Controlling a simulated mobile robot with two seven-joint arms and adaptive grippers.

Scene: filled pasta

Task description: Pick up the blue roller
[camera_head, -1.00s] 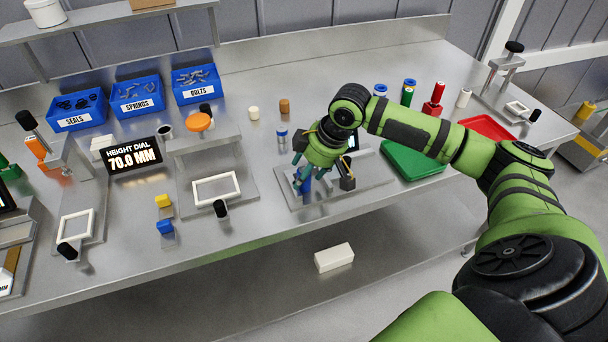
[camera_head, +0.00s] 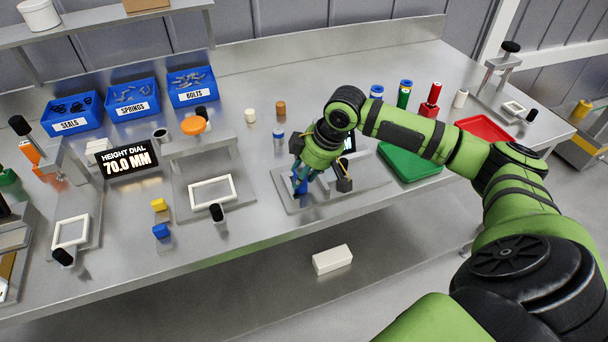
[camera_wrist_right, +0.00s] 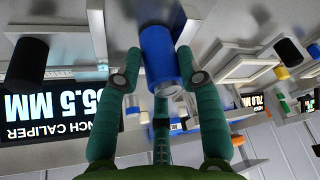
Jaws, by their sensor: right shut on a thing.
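The blue roller (camera_wrist_right: 160,58) is a smooth blue cylinder with a silver end, between the teal fingers of my right gripper (camera_wrist_right: 158,72) in the right wrist view. The fingers press on it from both sides. In the head view my right gripper (camera_head: 300,178) is low over the metal plate of a gauge stand (camera_head: 290,204), and a bit of the blue roller (camera_head: 302,188) shows between its fingers. Whether the roller touches the plate is hard to tell. My left gripper is not in view.
A caliper display (camera_wrist_right: 60,115) reading 55.5 mm is beside the gripper. A blue-topped silver piece (camera_head: 278,138) stands behind it. A green tray (camera_head: 410,163) and red tray (camera_head: 485,130) lie to the right. A height-dial fixture (camera_head: 212,190) is left.

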